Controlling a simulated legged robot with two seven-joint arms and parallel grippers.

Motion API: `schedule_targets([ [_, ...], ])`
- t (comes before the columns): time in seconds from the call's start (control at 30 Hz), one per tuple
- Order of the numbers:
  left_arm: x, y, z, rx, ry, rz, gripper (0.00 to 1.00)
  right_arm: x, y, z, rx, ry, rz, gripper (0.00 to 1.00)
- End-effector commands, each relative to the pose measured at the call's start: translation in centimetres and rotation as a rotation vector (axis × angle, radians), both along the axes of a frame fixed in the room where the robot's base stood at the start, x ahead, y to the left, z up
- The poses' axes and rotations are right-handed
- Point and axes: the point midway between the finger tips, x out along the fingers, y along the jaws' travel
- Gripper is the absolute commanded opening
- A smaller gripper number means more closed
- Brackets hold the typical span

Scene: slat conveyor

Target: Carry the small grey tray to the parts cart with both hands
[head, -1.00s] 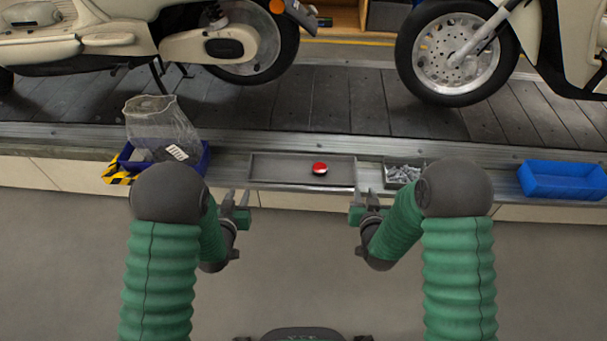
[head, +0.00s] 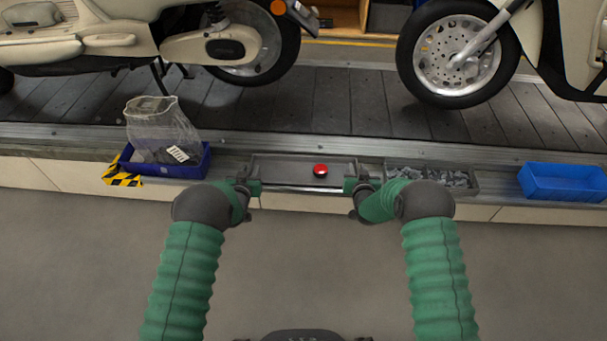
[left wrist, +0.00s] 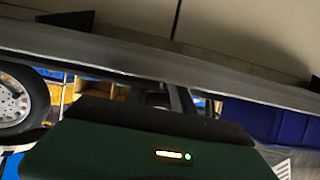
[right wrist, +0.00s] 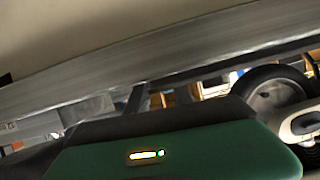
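The small grey tray (head: 280,174) is a shallow, long tray on the ledge in front of the conveyor. A red round piece with a pale rim (head: 320,170) rests in its right half. My left gripper (head: 247,187) is at the tray's left end, and my right gripper (head: 358,186) is at its right end. I cannot tell whether either touches the tray, and their fingers are too small to read. The wrist views show mostly the grippers' green housings and the ledge's underside, without clear fingertips. No parts cart is recognisable.
A blue bin (head: 185,169) holding a clear bag stands left, beside black-yellow tape (head: 122,178). A grey tray of metal parts (head: 474,186) sits right of my right gripper; a blue bin (head: 565,184) is farther right. Scooters stand on the slat conveyor (head: 330,103) behind.

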Motion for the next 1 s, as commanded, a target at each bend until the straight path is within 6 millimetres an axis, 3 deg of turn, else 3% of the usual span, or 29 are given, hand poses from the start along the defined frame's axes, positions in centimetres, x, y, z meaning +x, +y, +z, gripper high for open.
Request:
schedule_targets([
  [0.3, 0.21, 0.0, -0.11, 0.0, 0.0, 0.0, 0.28, 0.25, -0.01, -0.05, 0.0, -0.001, 0.0, 0.27],
  [0.5, 0.21, 0.01, -0.11, 0.0, 0.0, 0.0, 0.02, 0.24, 0.0, -0.05, 0.0, -0.001, 0.0, 0.01],
  [0.53, 0.21, 0.0, -0.1, 0.0, 0.0, 0.0, 0.0, 0.24, 0.0, -0.05, 0.0, -0.001, 0.0, 0.0],
  [1.0, 0.2, 0.01, -0.08, 0.0, 0.0, 0.0, 0.0, 0.22, 0.01, -0.05, 0.0, -0.001, 0.0, 0.0],
])
